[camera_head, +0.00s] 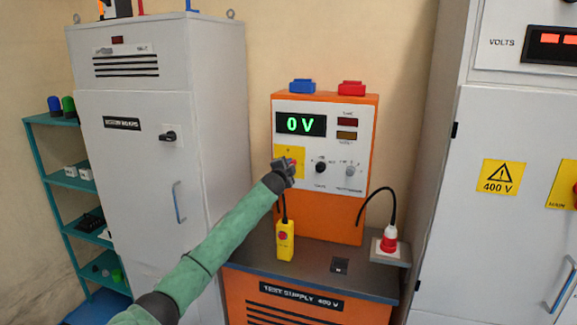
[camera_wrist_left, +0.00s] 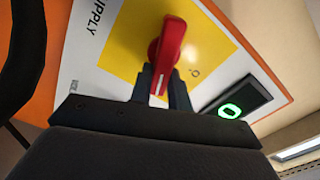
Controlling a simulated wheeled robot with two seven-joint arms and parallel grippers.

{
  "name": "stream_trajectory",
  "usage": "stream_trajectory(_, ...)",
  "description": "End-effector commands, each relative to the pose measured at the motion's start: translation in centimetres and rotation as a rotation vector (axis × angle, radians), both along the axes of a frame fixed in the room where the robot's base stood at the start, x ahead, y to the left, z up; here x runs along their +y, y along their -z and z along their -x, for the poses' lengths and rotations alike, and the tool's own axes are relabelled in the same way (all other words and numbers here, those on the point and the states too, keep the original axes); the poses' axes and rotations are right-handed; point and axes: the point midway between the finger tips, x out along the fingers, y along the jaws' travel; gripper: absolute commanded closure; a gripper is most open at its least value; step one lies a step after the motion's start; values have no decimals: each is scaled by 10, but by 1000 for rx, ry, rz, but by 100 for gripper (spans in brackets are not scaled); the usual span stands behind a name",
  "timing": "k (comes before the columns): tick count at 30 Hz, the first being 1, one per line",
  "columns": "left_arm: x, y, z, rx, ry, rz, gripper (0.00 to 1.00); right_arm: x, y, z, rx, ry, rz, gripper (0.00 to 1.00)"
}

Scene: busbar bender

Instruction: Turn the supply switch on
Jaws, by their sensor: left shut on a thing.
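The supply switch is a red rotary handle (camera_wrist_left: 170,45) on a yellow plate (camera_wrist_left: 125,45), with "SUPPLY" lettering beside the plate in the left wrist view. My left gripper (camera_wrist_left: 163,88) is shut on the red handle, one finger on each side. In the head view, my left gripper (camera_head: 287,168) is at the yellow plate (camera_head: 284,152) on the orange test supply's white panel (camera_head: 330,140) and hides most of the handle. The green display (camera_head: 301,124) reads 0 V. My right gripper is not in view.
Two knobs (camera_head: 320,167) are right of the handle. Grey cabinets (camera_head: 150,200) flank the supply.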

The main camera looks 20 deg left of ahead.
Motion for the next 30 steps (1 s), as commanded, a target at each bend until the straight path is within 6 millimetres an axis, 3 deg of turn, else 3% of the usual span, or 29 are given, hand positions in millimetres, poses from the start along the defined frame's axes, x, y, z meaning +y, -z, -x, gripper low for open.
stream_trajectory(15, -2, 9, 0, -10, 1, -341, 100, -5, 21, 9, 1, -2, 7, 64)
stream_trajectory(30, -3, 12, 0, -11, 2, -404, 100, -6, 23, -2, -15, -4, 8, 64)
